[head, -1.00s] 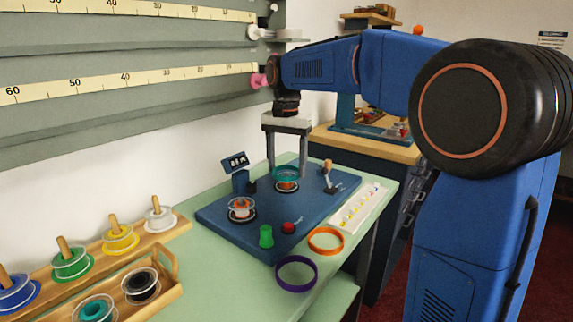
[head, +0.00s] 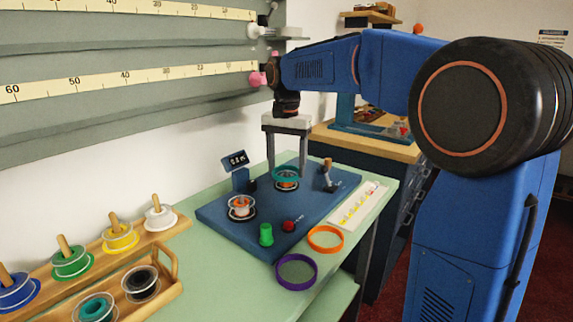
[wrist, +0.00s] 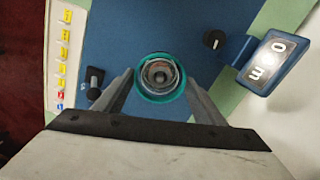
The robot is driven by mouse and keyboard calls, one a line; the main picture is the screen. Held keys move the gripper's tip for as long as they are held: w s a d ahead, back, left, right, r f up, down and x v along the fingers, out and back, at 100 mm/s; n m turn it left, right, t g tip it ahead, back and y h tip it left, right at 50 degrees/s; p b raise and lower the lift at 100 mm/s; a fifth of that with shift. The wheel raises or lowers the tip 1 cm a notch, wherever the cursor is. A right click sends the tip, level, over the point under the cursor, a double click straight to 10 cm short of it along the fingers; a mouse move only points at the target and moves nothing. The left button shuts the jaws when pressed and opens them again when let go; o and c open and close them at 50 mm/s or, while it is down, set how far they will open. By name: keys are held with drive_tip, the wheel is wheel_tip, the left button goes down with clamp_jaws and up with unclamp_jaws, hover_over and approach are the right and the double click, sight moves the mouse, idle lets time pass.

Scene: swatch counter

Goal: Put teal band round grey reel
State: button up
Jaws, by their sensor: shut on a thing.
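My gripper (head: 287,172) is shut on the teal band (head: 285,177), with a finger on either side of it, over the blue board. The band is level. The grey reel (head: 287,187) stands on the board directly beneath, its lower part showing below the band. In the wrist view, my gripper (wrist: 160,86) holds the teal band (wrist: 160,101) and the grey reel (wrist: 160,73) shows inside the ring, roughly centred. I cannot tell whether the band is just above the reel or around its top.
The blue board (head: 262,222) also carries a reel with an orange core (head: 240,208), a green peg (head: 266,235), a red button (head: 289,226), a lever (head: 328,172) and a display (head: 236,162). Orange (head: 326,239) and purple (head: 296,272) bands lie in front. Several spools stand at left.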

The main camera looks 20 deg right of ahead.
drive_tip(key=shift+f, duration=0.5)
idle(0.8)
drive_tip(key=o, duration=1.1)
drive_tip(key=shift+r, duration=3.55)
